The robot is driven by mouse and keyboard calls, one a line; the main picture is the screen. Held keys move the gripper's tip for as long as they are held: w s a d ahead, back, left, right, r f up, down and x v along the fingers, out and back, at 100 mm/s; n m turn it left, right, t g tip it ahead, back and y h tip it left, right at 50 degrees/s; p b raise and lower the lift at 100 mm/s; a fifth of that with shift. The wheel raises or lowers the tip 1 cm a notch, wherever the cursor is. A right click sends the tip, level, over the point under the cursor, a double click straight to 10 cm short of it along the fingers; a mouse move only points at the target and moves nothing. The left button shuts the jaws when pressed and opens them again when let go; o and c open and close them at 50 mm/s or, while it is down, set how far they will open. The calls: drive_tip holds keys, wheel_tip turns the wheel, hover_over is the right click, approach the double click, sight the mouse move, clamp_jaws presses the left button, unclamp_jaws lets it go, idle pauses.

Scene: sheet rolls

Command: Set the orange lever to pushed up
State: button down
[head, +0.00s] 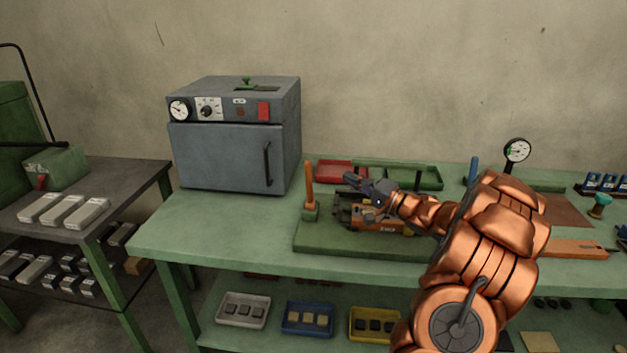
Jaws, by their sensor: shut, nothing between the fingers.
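The orange lever (309,187) stands about upright on a small green block (311,211) at the left end of the green base plate (330,240) on the bench. My gripper (350,180) is shut and empty. In the picture it is just right of the lever, with its fingers pointing left towards it. A gap shows between the fingertips and the lever. My copper-coloured arm reaches in from the lower right and hides part of the bench. An orange and dark device (390,226) on the base plate is partly hidden under my gripper.
A grey oven (220,155) stands on the bench to the left. Red (340,170) and green (428,178) trays lie behind my gripper. A blue handle (473,170) and a dial gauge (516,152) stand further right.

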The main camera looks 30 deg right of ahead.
sight(309, 186)
drive_tip(key=shift+p+x, duration=0.6)
drive_tip(key=shift+x, duration=4.6)
drive_tip(key=shift+s+a+f, duration=0.35)
drive_tip(key=shift+s+a, duration=0.25)
drive_tip(key=shift+a, duration=0.15)
drive_tip(key=shift+s+a+f, duration=0.4)
drive_tip(key=shift+s+a, duration=0.2)
drive_tip(key=shift+a, duration=0.1)
